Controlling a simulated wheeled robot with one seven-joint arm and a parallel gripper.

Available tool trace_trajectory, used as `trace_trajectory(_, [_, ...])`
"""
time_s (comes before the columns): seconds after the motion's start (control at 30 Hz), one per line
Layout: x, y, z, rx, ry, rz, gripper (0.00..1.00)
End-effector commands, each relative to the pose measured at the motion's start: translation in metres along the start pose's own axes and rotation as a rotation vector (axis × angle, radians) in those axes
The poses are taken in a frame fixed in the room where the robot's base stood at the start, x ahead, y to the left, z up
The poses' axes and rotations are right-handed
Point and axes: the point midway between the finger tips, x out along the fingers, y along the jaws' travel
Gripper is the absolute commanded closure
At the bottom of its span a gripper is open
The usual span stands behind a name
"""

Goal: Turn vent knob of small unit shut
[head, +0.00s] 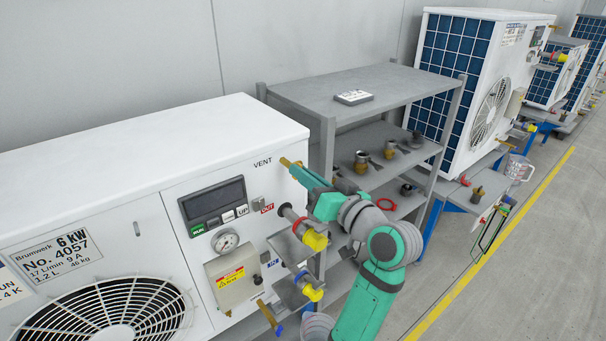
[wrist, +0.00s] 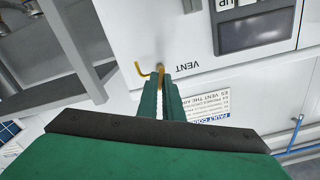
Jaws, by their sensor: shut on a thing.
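The small unit (head: 130,150) is a white pump unit labelled 6 kW No. 4057, at the left of the head view. Its brass vent knob (head: 287,162) sits at the upper right of the front, beside the word VENT. In the wrist view the vent knob (wrist: 160,72) shows just beyond my fingertips, with a bent yellow brass spout next to it. My gripper (head: 296,170) is green, and its fingers are shut on the vent knob. The wrist view shows the two fingers (wrist: 167,88) close together at the knob. The fingers partly hide the knob, so its turn angle cannot be told.
Below the knob are a display panel (head: 213,205), a gauge (head: 226,240) and yellow-capped pipe fittings (head: 315,240). A grey shelf (head: 350,85) with brass fittings stands right of the unit. A larger unit (head: 480,80) stands beyond it. Open floor lies at the right.

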Motion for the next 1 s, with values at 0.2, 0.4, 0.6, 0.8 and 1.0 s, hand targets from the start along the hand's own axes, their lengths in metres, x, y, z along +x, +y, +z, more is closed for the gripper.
trace_trajectory(0.2, [-0.0008,0.0016,-0.0003,0.19,0.001,0.002,1.0])
trace_trajectory(0.4, [-0.0005,0.002,0.0,0.381,0.001,0.001,1.0])
trace_trajectory(0.6, [-0.0005,0.0026,0.0003,0.571,0.001,0.001,1.0])
trace_trajectory(0.8, [-0.0005,0.0032,0.0008,0.759,0.001,0.001,1.0])
trace_trajectory(1.0, [-0.0006,0.0038,0.0012,0.926,0.002,0.001,1.0])
